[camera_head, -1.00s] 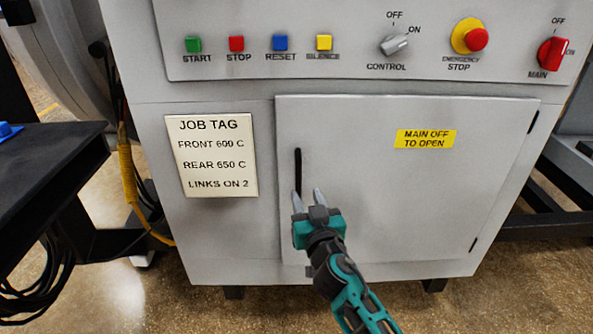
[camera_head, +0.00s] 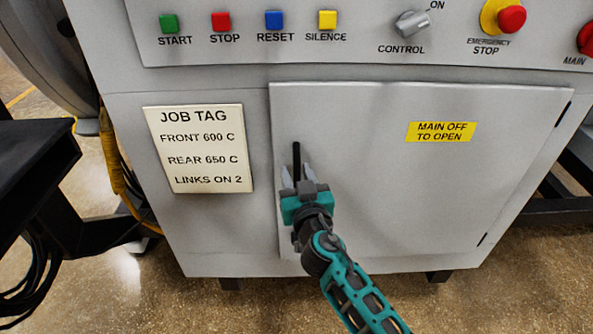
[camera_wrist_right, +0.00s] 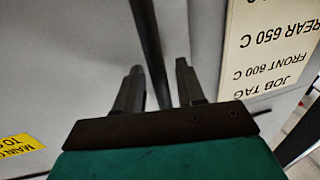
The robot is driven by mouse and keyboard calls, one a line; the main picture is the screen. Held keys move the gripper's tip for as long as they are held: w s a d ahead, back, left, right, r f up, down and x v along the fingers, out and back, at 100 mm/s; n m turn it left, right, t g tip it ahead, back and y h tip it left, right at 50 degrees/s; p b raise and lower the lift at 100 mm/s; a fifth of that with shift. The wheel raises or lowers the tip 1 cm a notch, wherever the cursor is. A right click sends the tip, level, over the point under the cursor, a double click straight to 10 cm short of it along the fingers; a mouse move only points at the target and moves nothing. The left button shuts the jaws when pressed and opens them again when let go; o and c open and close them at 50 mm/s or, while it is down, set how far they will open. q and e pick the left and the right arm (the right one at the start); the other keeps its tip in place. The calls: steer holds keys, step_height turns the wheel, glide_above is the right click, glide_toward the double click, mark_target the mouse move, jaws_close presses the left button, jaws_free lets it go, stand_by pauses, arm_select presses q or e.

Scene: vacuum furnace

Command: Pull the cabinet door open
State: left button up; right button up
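The grey cabinet door (camera_head: 400,200) sits flush and shut in the lower front of the furnace cabinet. Its black vertical bar handle (camera_head: 296,155) is near the door's left edge; hinges show on the right edge. My right gripper (camera_head: 297,172) is at the handle's lower part, hiding its lower end. In the right wrist view, the handle (camera_wrist_right: 150,40) passes between the two fingers of my right gripper (camera_wrist_right: 159,66). The fingers are apart, with a gap visible beside the bar. My left gripper is not in view.
A yellow label (camera_head: 441,132) on the door reads "MAIN OFF TO OPEN". The red main switch (camera_head: 586,40) is cut off at the right, its setting unclear. A job tag (camera_head: 198,148) is left of the door. A black table (camera_head: 35,165) stands at the left. Floor before the cabinet is clear.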

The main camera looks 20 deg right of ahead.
steer(key=shift+c, duration=0.3)
jaws_close()
stand_by(0.3)
